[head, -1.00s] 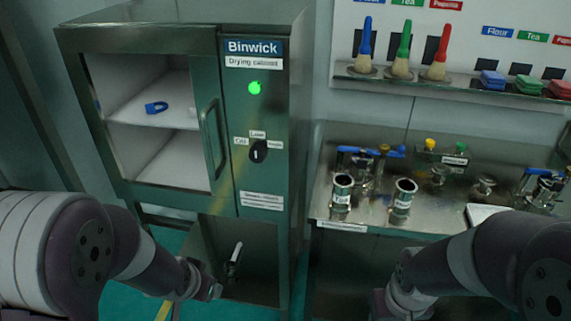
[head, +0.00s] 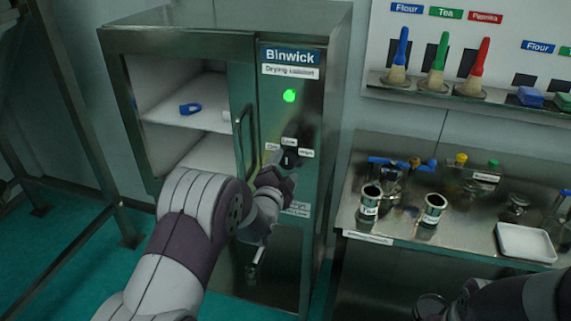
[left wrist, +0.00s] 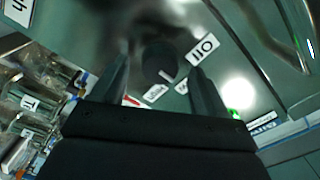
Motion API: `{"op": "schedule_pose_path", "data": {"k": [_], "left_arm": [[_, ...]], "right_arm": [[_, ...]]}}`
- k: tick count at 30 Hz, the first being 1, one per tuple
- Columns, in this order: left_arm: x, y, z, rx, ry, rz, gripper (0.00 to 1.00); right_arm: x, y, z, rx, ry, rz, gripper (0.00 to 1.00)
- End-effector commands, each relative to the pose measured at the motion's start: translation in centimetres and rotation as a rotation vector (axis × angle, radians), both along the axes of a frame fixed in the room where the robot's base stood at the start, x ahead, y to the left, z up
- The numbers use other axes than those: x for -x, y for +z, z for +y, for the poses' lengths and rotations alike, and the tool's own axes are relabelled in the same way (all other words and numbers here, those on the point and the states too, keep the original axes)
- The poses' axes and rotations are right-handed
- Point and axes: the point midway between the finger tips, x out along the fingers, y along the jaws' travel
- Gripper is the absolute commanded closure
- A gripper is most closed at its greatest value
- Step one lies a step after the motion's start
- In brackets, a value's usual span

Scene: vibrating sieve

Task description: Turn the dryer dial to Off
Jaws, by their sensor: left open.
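The dryer dial (head: 290,158) is a dark round knob on the front panel of the drying cabinet (head: 325,120), with small white labels around its top. In the left wrist view the dial (left wrist: 158,60) carries a white mark on the side toward the labels; the mark's exact setting is hard to tell. The Off label (left wrist: 205,46) lies beside the right finger there. My left gripper (head: 277,176) is at the panel just below the dial, partly hiding it. Its open fingers (left wrist: 158,68) stand either side of the dial; contact cannot be told.
A green lamp (head: 289,96) glows above the dial. The cabinet's door handle (head: 243,143) stands close to the left of my left gripper. A steel bench (head: 385,232) with cups and a white tray (head: 525,243) is at the right.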

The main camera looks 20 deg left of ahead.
Motion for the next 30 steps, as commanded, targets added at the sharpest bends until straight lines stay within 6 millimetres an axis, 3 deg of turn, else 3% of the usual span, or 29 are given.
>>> {"op": "schedule_pose_path", "data": {"k": [4,12,17,30], "left_arm": [[-1.0,0.0,-0.1,0.000,0.000,0.000,0.26],[-1.1,0.0,-0.1,0.001,0.000,0.001,0.30],[-1.0,0.0,-0.1,0.001,0.000,0.001,0.82],[-1.0,-0.3,-0.1,0.080,-0.001,0.002,0.82]], "right_arm": [[0.0,0.2,0.0,0.000,0.000,0.000,0.57],[0.0,0.2,0.0,0.000,0.000,0.000,0.57],[0.0,0.2,0.0,0.000,0.000,0.000,0.57],[0.0,-0.9,0.0,0.000,0.000,0.000,0.57]]}}
